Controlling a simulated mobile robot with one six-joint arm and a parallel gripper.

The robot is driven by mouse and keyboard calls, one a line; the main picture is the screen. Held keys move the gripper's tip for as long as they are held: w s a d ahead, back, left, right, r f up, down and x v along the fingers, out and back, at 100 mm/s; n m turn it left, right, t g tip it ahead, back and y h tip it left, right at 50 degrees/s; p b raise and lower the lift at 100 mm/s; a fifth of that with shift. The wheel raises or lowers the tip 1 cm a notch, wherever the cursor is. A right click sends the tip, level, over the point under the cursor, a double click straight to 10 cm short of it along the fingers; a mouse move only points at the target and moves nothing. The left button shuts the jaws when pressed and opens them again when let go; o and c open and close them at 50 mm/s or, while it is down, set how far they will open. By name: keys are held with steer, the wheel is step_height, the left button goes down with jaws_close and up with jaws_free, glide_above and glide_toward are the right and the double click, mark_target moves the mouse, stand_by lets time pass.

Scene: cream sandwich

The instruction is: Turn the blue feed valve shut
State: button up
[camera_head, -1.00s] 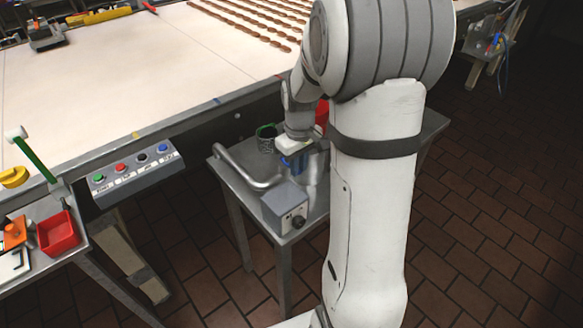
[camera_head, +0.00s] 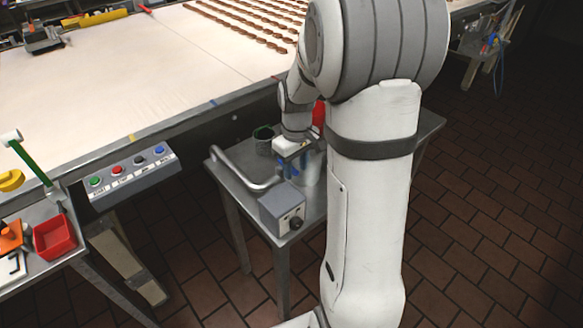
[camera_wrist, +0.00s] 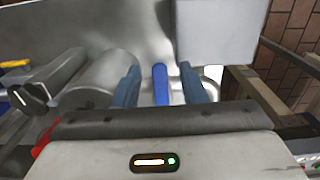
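The blue valve handle (camera_wrist: 160,84) stands between the two blue-grey fingers of my gripper (camera_wrist: 160,88) in the wrist view. A gap shows on each side of the handle, so my gripper is open around it and not pressed on it. In the head view my gripper (camera_head: 293,172) is low over the small metal side table, beside the bent grey pipe (camera_head: 250,180). The handle cannot be told from the blue fingers there, and my arm hides part of the area. The valve's body is mostly hidden.
A grey box (camera_head: 282,208) with a black knob stands at the side table's (camera_head: 232,190) front. A dark green-rimmed cup (camera_head: 264,140) and a red object (camera_head: 319,115) are behind my gripper. The conveyor (camera_head: 130,80) and a button panel (camera_head: 130,172) lie to the left.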

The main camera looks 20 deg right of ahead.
mark_target(296, 172)
step_height(296, 172, up, 8)
stand_by(0.5)
steer(key=shift+f, duration=0.1)
